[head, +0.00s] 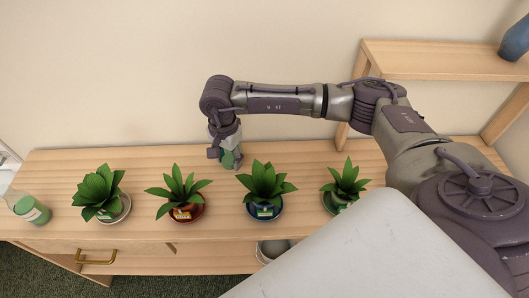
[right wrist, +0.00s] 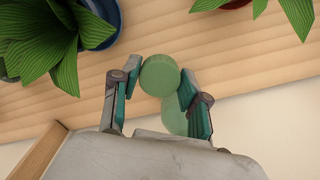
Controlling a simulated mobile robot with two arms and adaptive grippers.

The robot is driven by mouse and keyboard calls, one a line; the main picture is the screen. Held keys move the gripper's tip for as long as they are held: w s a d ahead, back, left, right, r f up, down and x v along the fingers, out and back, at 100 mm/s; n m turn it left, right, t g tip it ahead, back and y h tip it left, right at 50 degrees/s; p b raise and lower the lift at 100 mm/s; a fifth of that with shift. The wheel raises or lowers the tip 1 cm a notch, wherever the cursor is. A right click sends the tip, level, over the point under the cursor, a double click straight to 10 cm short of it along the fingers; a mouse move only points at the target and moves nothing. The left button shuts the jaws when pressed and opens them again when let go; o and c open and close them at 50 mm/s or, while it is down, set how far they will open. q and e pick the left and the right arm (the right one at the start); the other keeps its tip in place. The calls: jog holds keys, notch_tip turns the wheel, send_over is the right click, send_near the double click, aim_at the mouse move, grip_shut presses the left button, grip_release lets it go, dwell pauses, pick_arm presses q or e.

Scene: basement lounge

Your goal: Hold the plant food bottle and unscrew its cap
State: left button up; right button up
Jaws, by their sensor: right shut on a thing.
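A green bottle (head: 231,158) stands on the wooden shelf top, behind and between the two middle plants. My right gripper (head: 226,150) comes down on it from above and is shut on it. My left gripper is not in view.
Several potted plants stand in a row along the shelf front, including one in a blue pot (head: 263,212) and one in a red pot (head: 187,214). A blue vase (head: 514,37) stands on the upper shelf.

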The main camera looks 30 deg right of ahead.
jog(key=shift+f+m, duration=0.25)
jog(key=shift+m, duration=0.15)
jog(key=p, duration=0.2)
send_over(234, 184)
notch_tip(234, 184, down, 6)
jog(key=shift+r, duration=0.15)
notch_tip(234, 184, down, 4)
jog(key=shift+r+p, duration=0.1)
jog(key=shift+p, duration=0.25)
jog(key=shift+f, duration=0.35)
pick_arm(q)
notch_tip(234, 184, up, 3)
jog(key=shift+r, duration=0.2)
pick_arm(e)
jog(key=shift+f, duration=0.15)
jog(key=o, duration=1.3)
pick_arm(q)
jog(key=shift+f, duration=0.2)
